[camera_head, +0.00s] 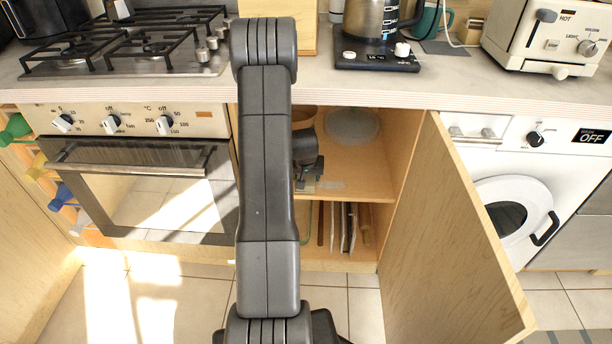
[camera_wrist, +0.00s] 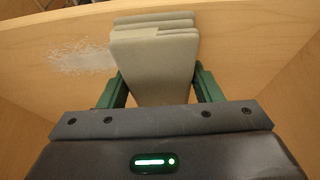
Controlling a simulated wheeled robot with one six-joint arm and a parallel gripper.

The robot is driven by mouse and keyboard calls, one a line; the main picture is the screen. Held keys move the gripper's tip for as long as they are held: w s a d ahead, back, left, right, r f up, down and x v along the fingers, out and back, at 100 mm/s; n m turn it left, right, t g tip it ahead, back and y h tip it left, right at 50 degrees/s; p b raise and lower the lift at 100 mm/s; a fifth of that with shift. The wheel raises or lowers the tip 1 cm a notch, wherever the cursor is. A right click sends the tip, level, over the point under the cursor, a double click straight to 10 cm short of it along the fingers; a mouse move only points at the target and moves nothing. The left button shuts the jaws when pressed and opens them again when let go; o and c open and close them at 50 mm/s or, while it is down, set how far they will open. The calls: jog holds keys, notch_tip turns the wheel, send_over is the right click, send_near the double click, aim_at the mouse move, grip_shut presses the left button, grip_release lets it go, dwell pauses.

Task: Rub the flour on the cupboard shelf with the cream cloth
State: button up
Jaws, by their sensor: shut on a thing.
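The cream cloth (camera_wrist: 155,60) is folded in layers and sits between the green fingers of my gripper (camera_wrist: 158,82), which is shut on it. In the wrist view the cloth's far end lies over the shelf (camera_wrist: 250,40); I cannot tell how firmly it touches. The flour (camera_wrist: 82,57) is a pale, speckled smear left of the cloth, its right end close to the cloth's edge. In the head view the flour (camera_head: 330,184) shows near the front of the cupboard shelf (camera_head: 365,182), right of my gripper. My arm hides the shelf's left part.
The cupboard door (camera_head: 445,230) stands open on the right. A round clear dish (camera_head: 352,124) and a brown bowl (camera_head: 303,116) are deeper on the shelf. Upright boards (camera_head: 345,228) stand below it. The worktop edge (camera_head: 390,92) runs above the opening.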

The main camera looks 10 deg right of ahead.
aim_at(330, 183)
jog(key=shift+f+b, duration=0.4)
jog(key=shift+f, duration=0.1)
jog(key=shift+s+d+r+p, duration=0.15)
jog(key=shift+d+r+p, duration=0.05)
jog(key=shift+d+p, duration=0.35)
jog(key=shift+s+d+p, duration=0.2)
jog(key=shift+d+p, duration=0.15)
jog(key=shift+d, duration=0.35)
jog(key=shift+s+d+p, duration=0.15)
jog(key=shift+d+p, duration=0.15)
jog(key=shift+d, duration=0.35)
jog(key=shift+s+d+f+b, duration=0.1)
jog(key=shift+s+d+b, duration=0.15)
jog(key=shift+d, duration=0.7)
jog(key=shift+s+d+f+b, duration=0.1)
jog(key=shift+s+d, duration=0.25)
jog(key=shift+d, duration=0.6)
